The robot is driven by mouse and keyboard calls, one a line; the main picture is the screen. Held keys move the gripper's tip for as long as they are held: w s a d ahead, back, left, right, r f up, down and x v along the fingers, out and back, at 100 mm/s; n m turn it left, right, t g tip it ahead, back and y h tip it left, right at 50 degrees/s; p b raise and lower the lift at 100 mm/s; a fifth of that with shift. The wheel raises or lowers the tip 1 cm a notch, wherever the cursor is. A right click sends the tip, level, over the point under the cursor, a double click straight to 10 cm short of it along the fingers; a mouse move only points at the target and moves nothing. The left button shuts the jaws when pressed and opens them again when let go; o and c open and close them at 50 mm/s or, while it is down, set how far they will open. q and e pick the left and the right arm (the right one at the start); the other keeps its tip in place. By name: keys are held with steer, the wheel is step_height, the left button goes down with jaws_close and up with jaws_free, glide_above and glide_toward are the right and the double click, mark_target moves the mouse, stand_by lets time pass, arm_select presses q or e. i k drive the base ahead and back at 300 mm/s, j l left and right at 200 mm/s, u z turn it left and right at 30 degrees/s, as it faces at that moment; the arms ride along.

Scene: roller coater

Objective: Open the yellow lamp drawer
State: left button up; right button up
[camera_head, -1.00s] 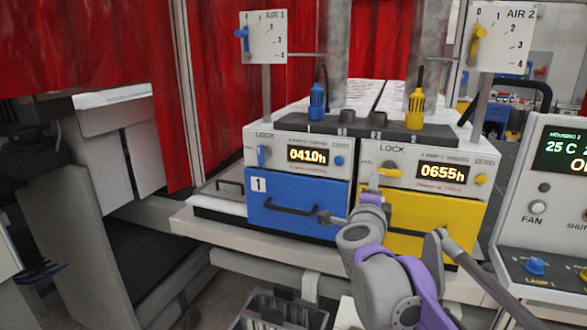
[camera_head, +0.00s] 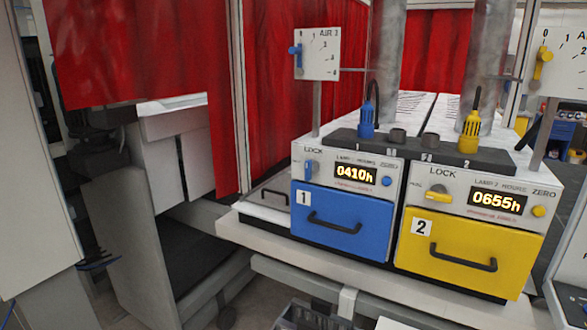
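The yellow lamp drawer (camera_head: 471,259) is at the right, marked 2, with a black bar handle (camera_head: 463,257) across its front. Its front looks flush with the housing, so it appears shut. Above it, the yellow lock knob (camera_head: 438,194) lies about level, beside the display reading 0655h (camera_head: 497,202) and a yellow zero button (camera_head: 539,211). The blue drawer (camera_head: 341,222), marked 1, is just to the left and also appears shut. Its blue lock knob (camera_head: 310,168) stands upright. Neither of my grippers shows in the head view.
A pale ledge (camera_head: 300,255) runs below the drawers. A crate (camera_head: 318,316) sits low at the bottom edge. Another control panel (camera_head: 572,265) stands at the right edge. Red curtains (camera_head: 150,45) hang behind. The space in front of the yellow drawer looks clear.

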mark_target(487, 258)
steer(key=z, duration=1.25)
